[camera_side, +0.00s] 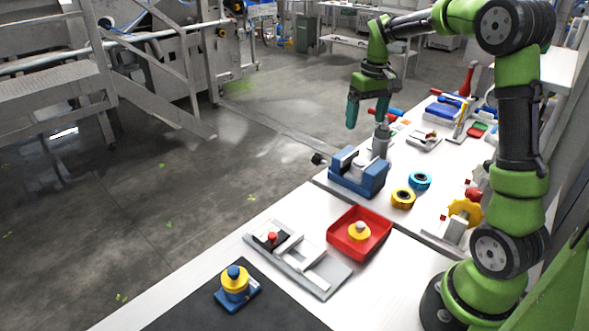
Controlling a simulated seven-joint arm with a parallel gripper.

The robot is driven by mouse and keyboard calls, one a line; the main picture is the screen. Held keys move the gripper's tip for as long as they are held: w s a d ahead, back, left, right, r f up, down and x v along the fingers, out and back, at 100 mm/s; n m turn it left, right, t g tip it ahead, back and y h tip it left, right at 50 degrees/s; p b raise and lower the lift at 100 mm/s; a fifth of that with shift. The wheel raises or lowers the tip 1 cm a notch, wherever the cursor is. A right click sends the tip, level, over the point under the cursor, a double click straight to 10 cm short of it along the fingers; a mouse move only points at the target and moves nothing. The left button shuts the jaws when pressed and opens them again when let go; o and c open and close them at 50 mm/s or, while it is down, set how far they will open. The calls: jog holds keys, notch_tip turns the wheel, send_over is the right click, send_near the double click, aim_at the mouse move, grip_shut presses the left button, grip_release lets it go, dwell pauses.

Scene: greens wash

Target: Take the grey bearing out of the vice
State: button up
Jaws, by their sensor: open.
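The blue vice (357,182) stands near the front edge of the bench, with its dark handle at the left. A grey upright cylinder (380,143) shows at the vice's back right; I cannot tell whether it is the bearing or whether the vice's jaws hold it. My gripper (366,122) is open and empty, pointing down above the vice. Its right finger is close to the top of the grey cylinder in the picture; I cannot tell whether they touch.
A blue ring (420,180) and a yellow ring (403,198) lie right of the vice. A red tray (341,245) with a yellow part and a grey fixture (325,278) are nearer. A yellow-and-blue stack (235,287) stands on a black mat. Several tools lie farther back.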

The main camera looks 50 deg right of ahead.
aim_at(360, 160)
jog(key=f, duration=0.5)
jog(key=d+f+n, duration=0.1)
jog(key=f, duration=0.4)
jog(key=w+d+f+n, duration=0.1)
jog(key=f, duration=0.4)
jog(key=shift+d+f+g, duration=0.1)
jog(key=shift+f+g, duration=0.1)
jog(key=shift+g, duration=0.2)
jog(key=shift+r, duration=0.1)
jog(key=c, duration=1.4)
jog(key=shift+c, duration=0.2)
jog(key=shift+w, duration=0.15)
jog(key=shift+r, duration=0.25)
